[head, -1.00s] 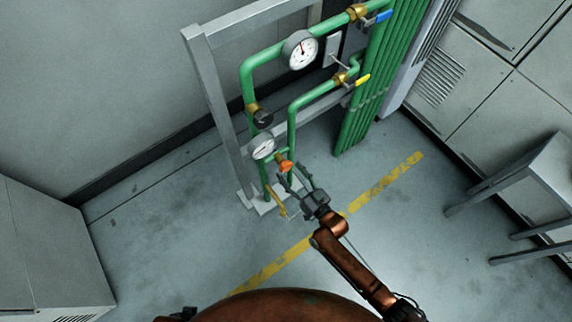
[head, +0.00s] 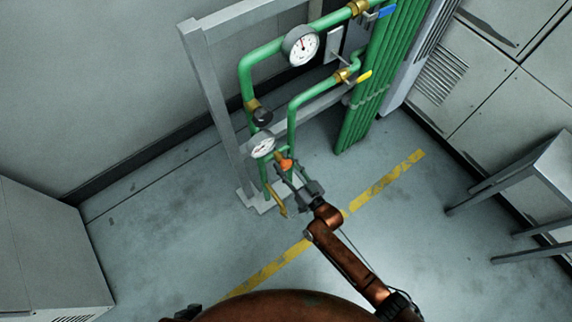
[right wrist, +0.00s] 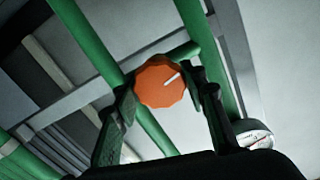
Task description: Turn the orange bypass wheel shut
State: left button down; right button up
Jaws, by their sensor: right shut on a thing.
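The orange bypass wheel (head: 286,164) sits low on the green pipework, just right of the lower gauge. In the right wrist view, the wheel (right wrist: 158,86) is a faceted orange knob with a white line from near its centre toward the upper right. My right gripper (head: 290,170) is at the wheel, with its fingers on either side. In the right wrist view, my right gripper (right wrist: 163,82) is shut on the wheel's rim. My left gripper is not visible.
A lower gauge (head: 262,145) is close beside the wheel, and a yellow lever (head: 276,201) hangs below. An upper gauge (head: 300,45), a blue-handled valve (head: 380,13) and a yellow-handled valve (head: 362,77) sit higher. A grey bench (head: 530,175) stands right. The floor between is clear.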

jog(key=c, duration=0.4)
